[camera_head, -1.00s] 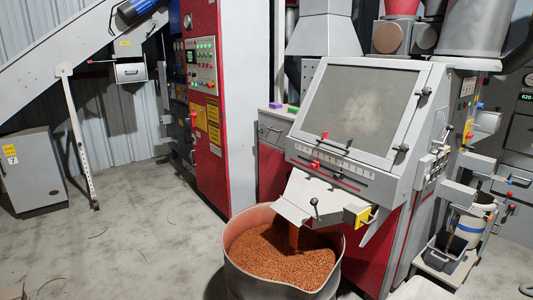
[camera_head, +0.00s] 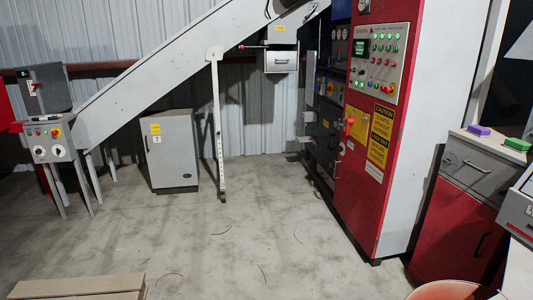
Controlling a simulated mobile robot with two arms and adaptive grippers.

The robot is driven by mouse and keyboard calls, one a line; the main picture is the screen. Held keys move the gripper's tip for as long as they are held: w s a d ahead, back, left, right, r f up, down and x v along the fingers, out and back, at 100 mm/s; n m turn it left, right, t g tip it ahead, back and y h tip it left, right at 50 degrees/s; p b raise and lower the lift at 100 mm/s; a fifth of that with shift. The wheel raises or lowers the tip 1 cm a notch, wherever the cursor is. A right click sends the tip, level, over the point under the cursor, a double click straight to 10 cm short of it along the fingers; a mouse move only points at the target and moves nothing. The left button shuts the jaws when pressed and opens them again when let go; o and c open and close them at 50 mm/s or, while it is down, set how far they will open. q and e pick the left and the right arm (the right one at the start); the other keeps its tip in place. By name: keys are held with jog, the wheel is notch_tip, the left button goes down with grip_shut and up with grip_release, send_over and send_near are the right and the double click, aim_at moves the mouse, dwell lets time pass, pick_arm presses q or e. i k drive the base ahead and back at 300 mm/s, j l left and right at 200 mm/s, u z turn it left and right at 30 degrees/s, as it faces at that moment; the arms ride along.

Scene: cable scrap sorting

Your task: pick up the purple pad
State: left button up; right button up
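The purple pad (camera_head: 479,131) is a small block lying on top of the drawer cabinet (camera_head: 470,165) at the right of the head view. A green pad (camera_head: 517,144) lies just to its right, apart from it. Neither of my grippers shows in this view.
A tall red and white control cabinet (camera_head: 400,150) stands left of the drawer cabinet. The rim of an orange-red tub (camera_head: 452,291) shows at the bottom right. Wooden boards (camera_head: 80,287) lie at the bottom left. A grey cabinet (camera_head: 170,152) stands behind. The middle floor is largely clear, with a few thin wire scraps.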

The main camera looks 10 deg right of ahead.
aim_at(476, 130)
jog(key=i+z, duration=0.1)
jog(key=i, duration=0.45)
jog(key=i+j+z, duration=0.1)
jog(key=i, duration=0.45)
jog(key=i+j, duration=0.1)
jog(key=i, duration=0.45)
jog(key=i+j+z, duration=0.15)
jog(key=i, duration=0.35)
jog(key=l, duration=0.05)
